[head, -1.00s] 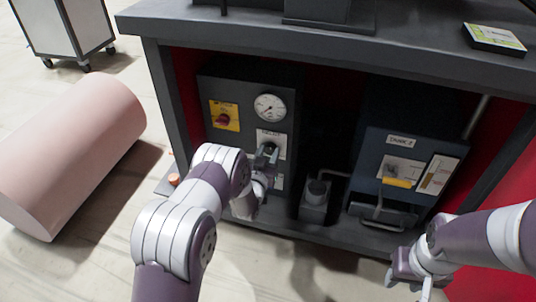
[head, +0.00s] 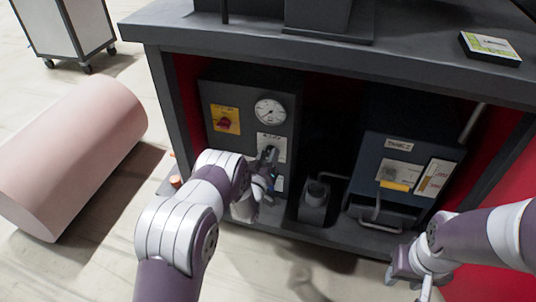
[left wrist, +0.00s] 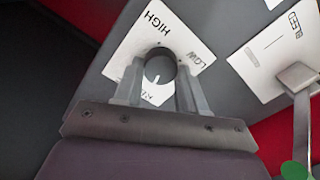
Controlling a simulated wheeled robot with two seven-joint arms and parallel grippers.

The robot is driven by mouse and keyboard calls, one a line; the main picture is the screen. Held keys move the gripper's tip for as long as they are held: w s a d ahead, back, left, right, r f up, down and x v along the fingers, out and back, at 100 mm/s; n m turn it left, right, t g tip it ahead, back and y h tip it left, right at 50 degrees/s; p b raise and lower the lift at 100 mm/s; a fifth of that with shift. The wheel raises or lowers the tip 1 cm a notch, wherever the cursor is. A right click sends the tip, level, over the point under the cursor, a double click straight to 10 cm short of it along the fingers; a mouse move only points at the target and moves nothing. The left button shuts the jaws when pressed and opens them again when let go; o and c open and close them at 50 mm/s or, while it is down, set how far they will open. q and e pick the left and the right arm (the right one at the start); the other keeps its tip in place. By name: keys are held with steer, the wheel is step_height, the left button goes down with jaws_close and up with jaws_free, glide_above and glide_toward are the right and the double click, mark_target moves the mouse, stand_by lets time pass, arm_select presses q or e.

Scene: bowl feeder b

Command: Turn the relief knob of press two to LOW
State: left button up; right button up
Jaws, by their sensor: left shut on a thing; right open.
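The relief knob (left wrist: 161,64) is a dark round knob on a white plate (left wrist: 178,25) printed HIGH and LOW; lower lettering is partly covered. In the head view this plate (head: 265,139) is below the gauge on the dark left panel. My left gripper (head: 268,160) is at the plate and hides the knob there. In the left wrist view its fingers (left wrist: 158,84) lie on both sides of the knob and are shut on it. A short white line shows at the knob's lower side; its exact setting is hard to tell. My right gripper (head: 408,273) is open and empty at lower right.
The panel also carries a red switch on a yellow plate (head: 225,119) and a round gauge (head: 270,111). A lever with a green end (left wrist: 294,170) is close to my left gripper. A dark blue unit (head: 375,151) stands right. The bench top (head: 420,75) overhangs everything.

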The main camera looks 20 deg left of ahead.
arm_select(q)
steer(key=n+p, duration=0.1)
steer(key=n, duration=0.5)
steer(key=shift+p, duration=0.35)
steer(key=n+p, duration=0.1)
steer(key=n, duration=0.5)
steer(key=shift+a+f, duration=0.1)
steer(key=shift+f, duration=0.05)
steer(key=n, duration=0.4)
steer(key=n+p, duration=0.1)
steer(key=n, duration=0.6)
steer(key=shift+f+n+p, duration=0.25)
steer(key=shift+n+p, duration=0.1)
steer(key=shift+n, duration=0.05)
steer(key=o, duration=1.1)
steer(key=shift+c, duration=0.2)
steer(key=shift+s+r, duration=0.1)
steer(key=shift+s, duration=0.05)
